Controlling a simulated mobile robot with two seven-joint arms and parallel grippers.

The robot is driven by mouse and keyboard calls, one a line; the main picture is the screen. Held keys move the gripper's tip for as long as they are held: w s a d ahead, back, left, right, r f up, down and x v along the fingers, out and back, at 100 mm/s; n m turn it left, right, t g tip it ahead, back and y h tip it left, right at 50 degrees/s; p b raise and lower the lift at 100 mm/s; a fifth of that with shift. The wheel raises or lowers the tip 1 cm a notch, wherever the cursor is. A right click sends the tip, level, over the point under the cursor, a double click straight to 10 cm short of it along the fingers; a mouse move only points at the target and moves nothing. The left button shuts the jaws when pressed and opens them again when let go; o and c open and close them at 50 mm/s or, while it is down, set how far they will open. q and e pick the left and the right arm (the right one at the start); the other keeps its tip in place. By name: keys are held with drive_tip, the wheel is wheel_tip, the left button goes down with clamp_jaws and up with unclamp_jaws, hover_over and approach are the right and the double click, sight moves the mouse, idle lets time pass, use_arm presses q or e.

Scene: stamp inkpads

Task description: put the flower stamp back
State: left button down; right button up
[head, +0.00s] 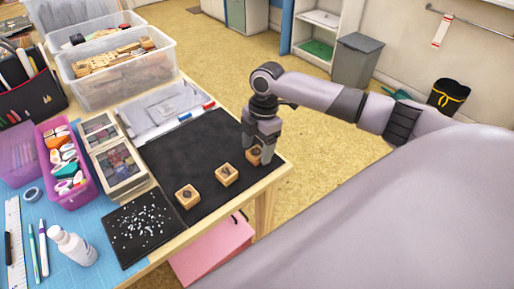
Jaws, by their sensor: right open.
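Three wooden block stamps stand in a row on the black mat (190,150): a left stamp (187,197), a middle stamp (226,175) and a right stamp (255,155). Each has a dark mark on top. The marks are too small to tell which one is the flower stamp. My right gripper (258,154) points down over the right stamp near the mat's right edge. It is open, with its fingers about the stamp and hiding part of it. Whether the fingers touch it cannot be told. My left gripper is not in view.
A black speckled pad (138,228), a white bottle (73,247) and pens lie at the front left. Clear boxes (118,168), a purple bin (62,160) and plastic tubs (115,70) fill the left and back. The mat's middle is clear. The table's edge runs close by the right stamp.

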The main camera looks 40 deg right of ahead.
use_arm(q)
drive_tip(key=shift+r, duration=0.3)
use_arm(e)
wheel_tip(320, 180, up, 11)
drive_tip(key=d, duration=0.1)
drive_tip(key=shift+d+r, duration=0.15)
drive_tip(key=shift+d, duration=0.2)
